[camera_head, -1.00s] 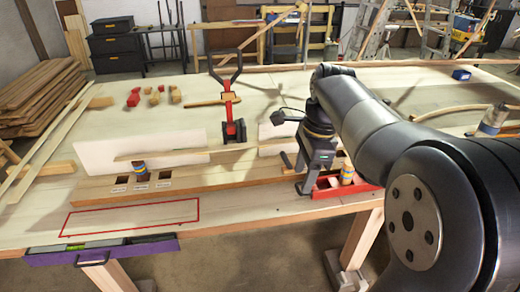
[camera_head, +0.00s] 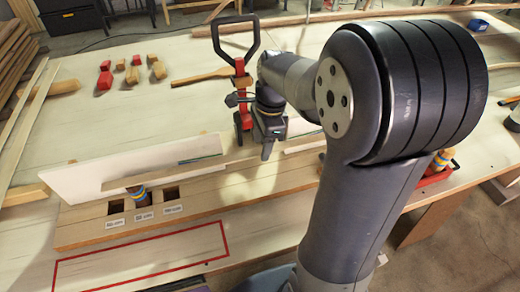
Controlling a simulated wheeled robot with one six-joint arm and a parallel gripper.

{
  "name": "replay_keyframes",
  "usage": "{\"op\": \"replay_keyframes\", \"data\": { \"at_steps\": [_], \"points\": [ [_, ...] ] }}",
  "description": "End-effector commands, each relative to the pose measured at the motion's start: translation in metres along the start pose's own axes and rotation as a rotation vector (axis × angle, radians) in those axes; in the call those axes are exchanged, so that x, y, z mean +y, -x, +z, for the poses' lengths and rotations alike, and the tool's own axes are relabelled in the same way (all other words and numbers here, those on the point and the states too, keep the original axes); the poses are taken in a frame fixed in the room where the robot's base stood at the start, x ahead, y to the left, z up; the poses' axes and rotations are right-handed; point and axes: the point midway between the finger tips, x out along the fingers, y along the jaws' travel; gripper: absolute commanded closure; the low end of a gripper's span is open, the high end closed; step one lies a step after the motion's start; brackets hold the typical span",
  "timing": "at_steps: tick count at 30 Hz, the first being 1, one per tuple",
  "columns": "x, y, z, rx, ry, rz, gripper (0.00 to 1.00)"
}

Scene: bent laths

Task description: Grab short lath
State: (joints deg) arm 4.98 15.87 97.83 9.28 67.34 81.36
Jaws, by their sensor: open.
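A thin wooden lath (camera_head: 165,173) runs in front of a white upright panel (camera_head: 110,167), above a long wooden board (camera_head: 85,225) with square slots. Its left end is near a blue-and-yellow-banded peg (camera_head: 137,194) standing in one slot; its right end reaches toward my gripper (camera_head: 266,154). My gripper points down above the right part of the board, with its jaws open. I cannot tell whether the lath is between the fingers. Another pale strip (camera_head: 305,143) lies to the right of my gripper, partly hidden by my arm. Which one is the short lath is not clear.
A red outlined rectangle (camera_head: 150,262) marks clear table at the front. A red tray (camera_head: 435,172) sits at right.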

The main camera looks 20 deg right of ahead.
Motion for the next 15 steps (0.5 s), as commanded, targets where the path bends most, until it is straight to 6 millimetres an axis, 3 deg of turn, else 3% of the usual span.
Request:
{"op": "replay_keyframes", "data": {
  "at_steps": [8, 15],
  "points": [
    [0.0, -0.0043, 0.0001, 0.0, 0.0, 0.0, 0.49],
    [0.0, -0.0039, 0.0001, 0.0, 0.0, 0.0, 0.69]
  ]
}}
